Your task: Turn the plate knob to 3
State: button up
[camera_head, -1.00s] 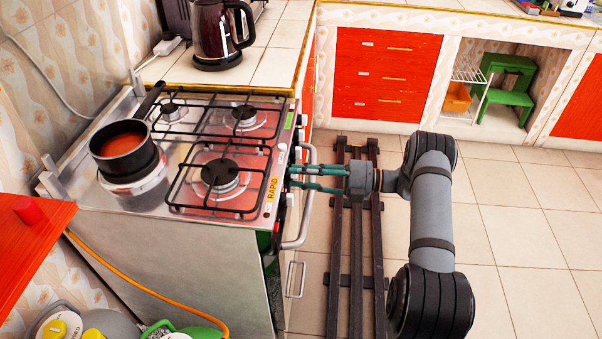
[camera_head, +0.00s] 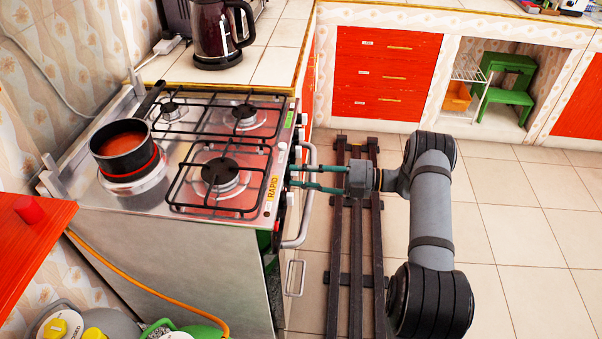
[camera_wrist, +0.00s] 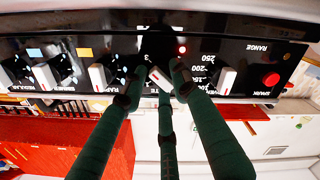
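The stove's black front panel (camera_wrist: 120,52) carries a row of white knobs. My gripper (camera_wrist: 158,82) has its three dark green fingers around one white knob (camera_wrist: 160,78) near the middle of the panel. This knob sits at a slant, and the fingertips partly hide it and its markings. I cannot tell whether the fingers press on it or stand slightly apart. In the head view my gripper (camera_head: 293,176) reaches the stove front from the right. A dark pot (camera_head: 124,155) with red contents stands on the round plate (camera_head: 133,188), with a red glow around its base.
A knob (camera_wrist: 226,80) with temperature numbers is to the right, and other knobs (camera_wrist: 98,76) are to the left. A small red light (camera_wrist: 182,48) is lit. The oven handle (camera_head: 308,205) runs close beside my fingers. Open floor (camera_head: 510,230) lies to the right.

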jog(key=shift+o, duration=1.2)
jog(key=shift+d+f, duration=0.15)
jog(key=shift+o, duration=1)
jog(key=s+d, duration=0.1)
jog(key=d, duration=1)
jog(key=shift+d, duration=0.4)
jog(key=w+a, duration=0.1)
jog(key=a, duration=1.1)
